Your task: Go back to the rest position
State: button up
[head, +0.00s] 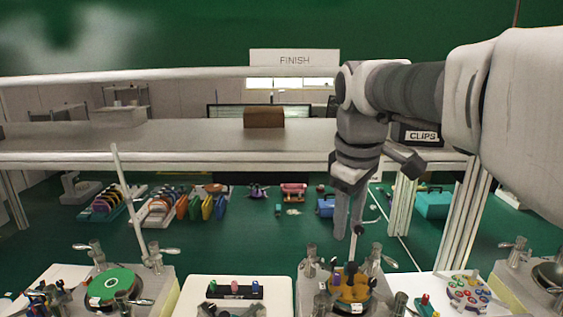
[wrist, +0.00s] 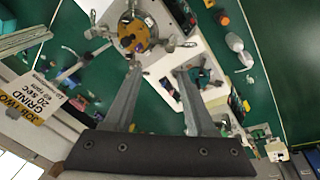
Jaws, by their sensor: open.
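My gripper (head: 349,232) hangs downward from the arm at the right of the head view, above the station with the orange-yellow disc (head: 350,292). In the wrist view my gripper (wrist: 158,69) has its two fingers apart, with nothing held between them. The same orange-yellow disc (wrist: 133,36) shows beyond the left fingertip, and the fingers look apart from it. A rest position is not marked in either view.
A green disc station (head: 115,282) stands at the left. A white board with small coloured pegs (head: 237,289) lies between the stations. A tray of coloured pieces (head: 468,293) is at the right. A grey shelf (head: 220,135) crosses behind my arm, with a brown box (head: 264,117) on it.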

jog(key=s+d+f+m+t+b, duration=0.1)
jog(key=s+f+m, duration=0.3)
jog(key=s, duration=0.4)
jog(key=s+d+f+m+t+b, duration=0.1)
jog(key=s+f+m+t, duration=0.1)
jog(key=s+f+m, duration=0.3)
jog(key=s+f, duration=0.2)
jog(key=s, duration=0.2)
jog(key=shift+d, duration=0.25)
